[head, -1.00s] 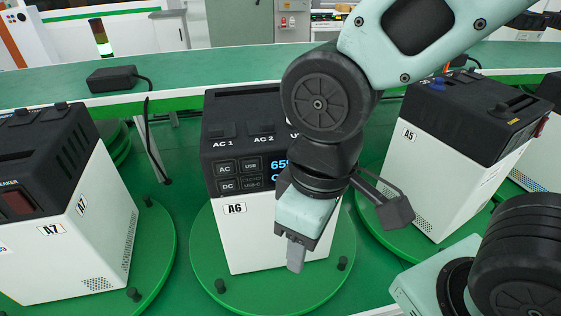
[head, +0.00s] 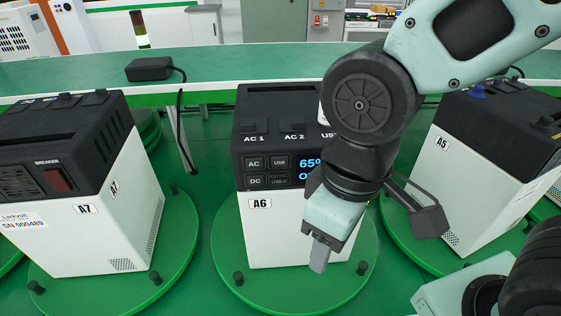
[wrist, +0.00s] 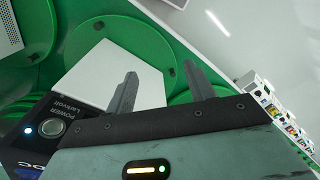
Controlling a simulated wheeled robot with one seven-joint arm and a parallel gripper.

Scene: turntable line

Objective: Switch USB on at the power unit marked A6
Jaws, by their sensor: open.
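The power unit marked A6 (head: 293,232) stands upright on a green turntable, with a white body and a black top. Its front panel has AC, DC, USB (head: 280,161) and USB-C buttons beside a lit blue display, partly hidden by my arm. My gripper (head: 319,255) hangs in front of the unit's right side, below the display, pointing down. In the wrist view my gripper (wrist: 160,88) shows two fingers spread apart with nothing between them. A lit round POWER button (wrist: 50,127) on a black panel shows there at the lower left.
Unit A7 (head: 130,220) stands on its turntable to the left, and unit A5 (head: 455,165) to the right. A black adapter (head: 149,69) with a cable lies on the green bench (head: 60,75) behind. Small black posts stand on the turntable rims.

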